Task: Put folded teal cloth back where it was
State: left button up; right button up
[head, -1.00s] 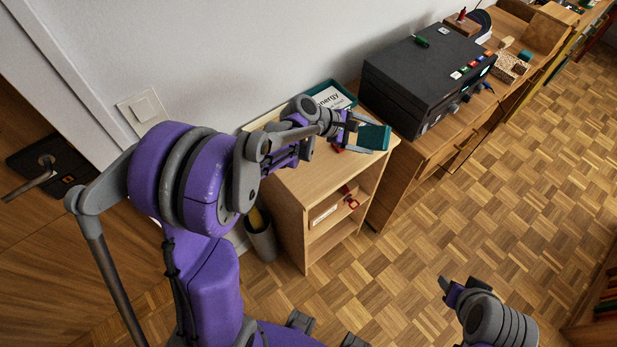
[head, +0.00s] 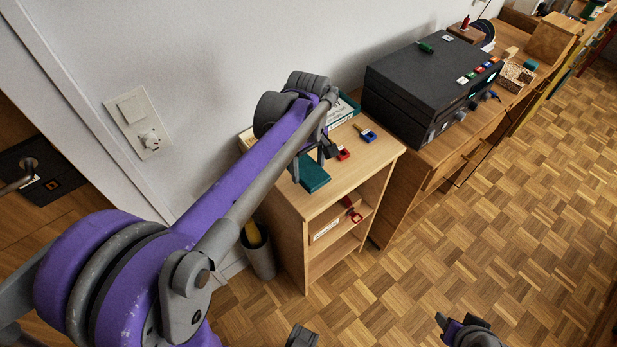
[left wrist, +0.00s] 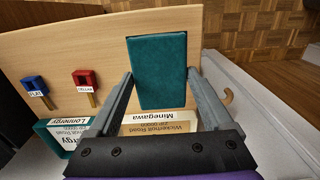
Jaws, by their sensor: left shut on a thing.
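The folded teal cloth (head: 314,175) is a flat rectangle over the left front part of the small cabinet's pale wood top (head: 375,158). My left gripper (head: 310,165) is shut on it. In the left wrist view the cloth (left wrist: 158,68) lies between the two fingers (left wrist: 161,76), one along each long side. I cannot tell whether its underside touches the top. My right gripper (head: 457,325) is at the bottom edge, away from the cabinet and partly cut off.
A red (head: 343,154) and a blue (head: 368,134) small item lie on the top. A teal tray (left wrist: 45,130) with papers is at the wall side, partly hidden by my arm. A black machine (head: 430,85) stands on the right. A grey bin (head: 260,254) stands left of the cabinet.

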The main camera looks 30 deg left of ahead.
aim_at(308, 170)
pick_arm(q)
notch_tip(308, 170, down, 4)
jog(key=shift+f, duration=0.15)
jog(key=o, duration=1)
notch_tip(308, 170, up, 11)
jog(key=shift+r+p, duration=0.1)
jog(key=shift+p, duration=0.3)
jog(key=shift+r, duration=0.3)
jog(key=shift+s+d+m, duration=0.2)
jog(key=shift+s+m, duration=0.05)
jog(key=shift+m, duration=0.05)
jog(key=s+d+f+m+t, duration=0.1)
jog(key=s+d+f+m, duration=0.1)
jog(key=s+f+m, duration=0.2)
jog(key=s+d+f+m+t, duration=0.2)
jog(key=s+f+m, duration=0.2)
jog(key=s, duration=0.2)
jog(key=s+d+f+m+t, duration=0.2)
jog(key=s+f+m, duration=0.2)
jog(key=s+m, duration=0.1)
jog(key=shift+s+d, duration=0.25)
jog(key=shift+s, duration=0.25)
